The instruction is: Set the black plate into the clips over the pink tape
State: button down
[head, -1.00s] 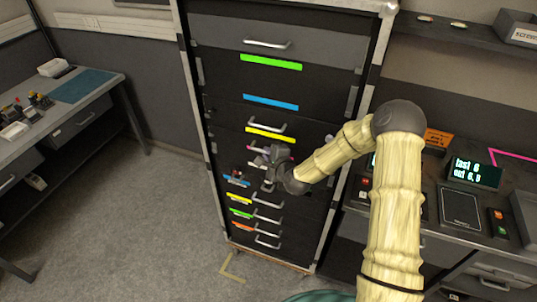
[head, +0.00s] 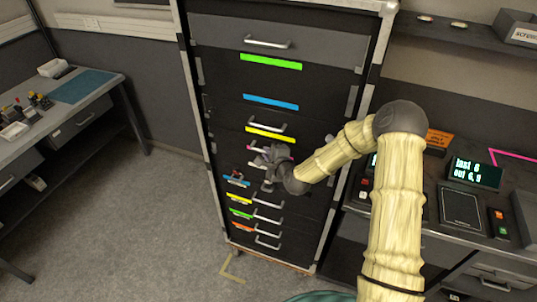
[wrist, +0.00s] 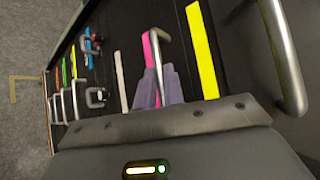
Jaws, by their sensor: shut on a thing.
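My gripper (head: 270,165) is at the front of the dark cabinet, below the yellow tape. In the wrist view its grey-purple fingers (wrist: 160,76) are shut on a metal bar handle (wrist: 156,48), one finger on each side. The pink tape (wrist: 149,56) runs right behind and beside this handle; only a bit of it shows in the head view. The black plate does not stand out from the black cabinet front, so I cannot tell its edges or whether the held handle belongs to it. Small clip-like fittings (wrist: 97,97) show to the left in the wrist view.
The cabinet (head: 215,60) has other handles (wrist: 285,55) and tapes: yellow (wrist: 202,52), blue (head: 270,102), green (head: 271,62). A white strip (wrist: 121,82) lies beside the pink tape. A console with a lit display (head: 474,171) stands right, a workbench (head: 75,115) left; floor between is clear.

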jog(key=shift+w+d+f, duration=0.15)
dwell(0.3)
jog(key=c, duration=1.4)
grip_release()
jog(key=shift+w+f, duration=0.1)
jog(key=shift+w, duration=0.05)
jog(key=shift+s+b, duration=0.25)
jog(key=shift+b, duration=0.1)
jog(key=b+v, duration=1.2)
jog(key=v, duration=0.5)
